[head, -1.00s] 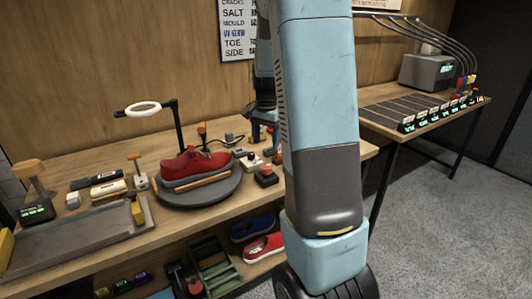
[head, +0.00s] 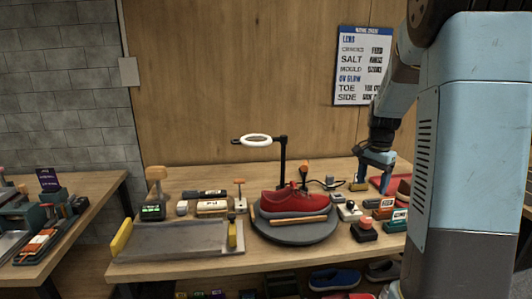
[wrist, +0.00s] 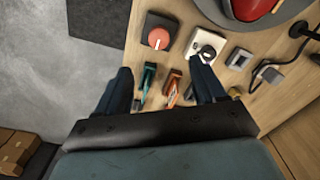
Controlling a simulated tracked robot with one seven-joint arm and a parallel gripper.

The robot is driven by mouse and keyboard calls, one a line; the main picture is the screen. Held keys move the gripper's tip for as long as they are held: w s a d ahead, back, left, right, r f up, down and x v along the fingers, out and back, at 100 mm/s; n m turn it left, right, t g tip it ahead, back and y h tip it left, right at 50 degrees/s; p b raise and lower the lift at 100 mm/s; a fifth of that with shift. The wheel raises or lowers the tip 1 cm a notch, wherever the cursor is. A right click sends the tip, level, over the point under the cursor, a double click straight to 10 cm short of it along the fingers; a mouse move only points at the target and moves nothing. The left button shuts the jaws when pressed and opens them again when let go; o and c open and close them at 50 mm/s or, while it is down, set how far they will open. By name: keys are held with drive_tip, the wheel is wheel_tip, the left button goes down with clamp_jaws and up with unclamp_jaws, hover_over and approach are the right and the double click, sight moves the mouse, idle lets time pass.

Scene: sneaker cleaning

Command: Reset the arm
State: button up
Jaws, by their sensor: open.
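My arm shows at the right of the head view, bent down over the right part of the workbench (head: 200,268). My gripper (head: 374,184) hangs over the small items at that end. In the wrist view my gripper (wrist: 160,70) has its two dark fingers wide apart, with nothing held between them. A green-ended item (wrist: 148,78) and an orange-ended item (wrist: 172,90) show below, between the fingers. I cannot tell exactly how high the fingertips are above the bench.
A red-button box (wrist: 157,38) and a white knob box (wrist: 205,45) lie near my fingers. A grey tray (head: 180,238) is at left. A second table (head: 80,215) stands further left.

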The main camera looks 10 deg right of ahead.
drive_tip(key=s+a+r+n+t, duration=0.3)
drive_tip(key=s+a+r+n, duration=0.3)
drive_tip(key=s+a+r, duration=0.5)
drive_tip(key=s+a+n+t, duration=0.1)
drive_tip(key=s+a+n, duration=0.2)
drive_tip(key=s, duration=0.4)
drive_tip(key=s+a+r+n+t, duration=0.1)
drive_tip(key=s+a+n, duration=0.1)
drive_tip(key=s, duration=0.5)
drive_tip(key=shift+s+a+n, duration=0.2)
drive_tip(key=shift+a+n, duration=0.2)
drive_tip(key=shift+n, duration=0.1)
